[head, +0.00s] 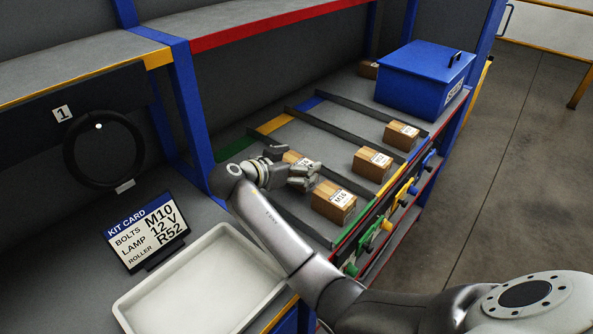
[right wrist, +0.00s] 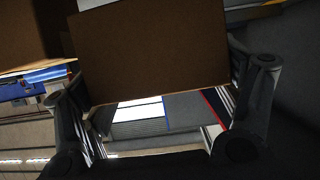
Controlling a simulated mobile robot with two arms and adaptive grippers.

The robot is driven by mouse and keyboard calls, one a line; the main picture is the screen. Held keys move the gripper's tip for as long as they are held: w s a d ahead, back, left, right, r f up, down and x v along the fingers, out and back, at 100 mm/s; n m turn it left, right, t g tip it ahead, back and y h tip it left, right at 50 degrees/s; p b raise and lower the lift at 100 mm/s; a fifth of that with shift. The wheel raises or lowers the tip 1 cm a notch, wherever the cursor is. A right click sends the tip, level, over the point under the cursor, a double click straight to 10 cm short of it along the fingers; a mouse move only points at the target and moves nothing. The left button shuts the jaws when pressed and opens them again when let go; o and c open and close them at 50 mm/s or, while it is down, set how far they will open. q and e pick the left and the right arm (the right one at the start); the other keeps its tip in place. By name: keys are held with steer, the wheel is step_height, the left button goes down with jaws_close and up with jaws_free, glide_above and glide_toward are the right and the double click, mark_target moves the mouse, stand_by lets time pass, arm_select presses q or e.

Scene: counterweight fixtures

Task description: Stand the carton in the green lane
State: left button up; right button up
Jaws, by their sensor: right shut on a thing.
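My right gripper (head: 303,176) is over the lane area of the shelf, shut on a brown carton (head: 291,156). The gripper hides much of this carton; part of its top and white label shows behind the fingers. In the right wrist view the carton (right wrist: 150,60) fills the space between the two fingers (right wrist: 162,100). The green lane (head: 236,148) is the leftmost lane, with a green strip at its back end. A carton labelled M16 (head: 335,203) stands at the front of this lane, close to my gripper. I cannot tell whether the held carton touches the shelf.
Dark dividers separate the lanes. Two more cartons stand in the yellow (head: 371,164) and blue (head: 401,136) lanes. A blue lidded box (head: 420,80) stands at the far right. A white tray (head: 130,306) and a kit card (head: 146,234) are at the lower left.

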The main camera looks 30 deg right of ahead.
steer(key=shift+w+f, duration=0.15)
steer(key=shift+w, duration=0.1)
step_height(320, 180, down, 2)
steer(key=shift+f+p, duration=0.1)
steer(key=shift+p, duration=0.75)
steer(key=shift+d+f, duration=0.1)
steer(key=shift+f, duration=0.35)
arm_select(q)
steer(key=shift+s+r, duration=0.6)
steer(key=shift+r, duration=0.25)
steer(key=shift+f, duration=0.1)
arm_select(e)
steer(key=shift+f, duration=0.1)
steer(key=o, duration=1.1)
steer(key=shift+f, duration=0.1)
steer(key=shift+o, duration=0.2)
steer(key=shift+s, duration=0.1)
